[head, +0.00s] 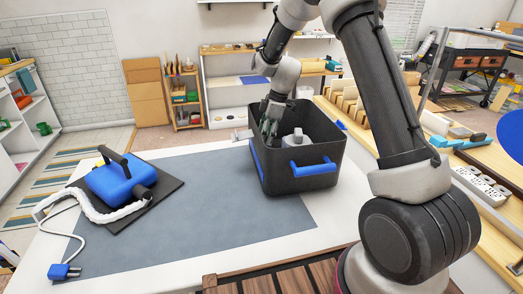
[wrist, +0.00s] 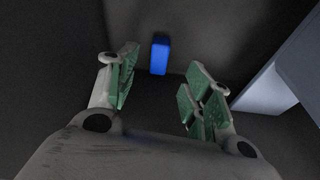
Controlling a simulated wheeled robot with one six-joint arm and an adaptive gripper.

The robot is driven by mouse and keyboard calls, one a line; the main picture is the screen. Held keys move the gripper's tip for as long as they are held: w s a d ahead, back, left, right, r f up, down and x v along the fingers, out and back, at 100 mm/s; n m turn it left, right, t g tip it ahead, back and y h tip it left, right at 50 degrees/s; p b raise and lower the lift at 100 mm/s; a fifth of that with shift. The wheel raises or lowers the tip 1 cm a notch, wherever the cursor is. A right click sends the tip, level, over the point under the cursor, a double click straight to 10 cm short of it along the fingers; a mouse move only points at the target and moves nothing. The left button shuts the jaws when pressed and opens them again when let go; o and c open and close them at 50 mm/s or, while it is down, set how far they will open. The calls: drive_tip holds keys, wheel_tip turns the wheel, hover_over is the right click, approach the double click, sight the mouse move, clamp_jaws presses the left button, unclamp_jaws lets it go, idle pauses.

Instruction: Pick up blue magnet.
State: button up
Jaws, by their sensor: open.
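A small blue block, which looks like the blue magnet (wrist: 160,54), is at the top middle of the wrist view, inside the dark bin (head: 308,181). It lies against or close to the bin's wall; I cannot tell if it touches. My gripper (head: 269,127) reaches down into the bin in the head view. In the wrist view my gripper (wrist: 158,92) is open and empty, its green-padded fingers spread apart. The magnet is just beyond the gap between the fingertips. In the head view the bin's front wall hides the magnet.
A pale grey-white object (wrist: 270,92) stands inside the bin to the right of my fingers. The bin has blue handles and tall walls around my gripper. A blue machine (head: 122,180) with a white hose sits on the table's left. The grey mat (head: 190,215) between is clear.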

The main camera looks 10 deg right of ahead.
drive_tip(key=x, duration=0.4)
drive_tip(key=shift+w+f, duration=0.2)
drive_tip(key=shift+f, duration=0.2)
clamp_jaws()
drive_tip(key=shift+r, duration=0.1)
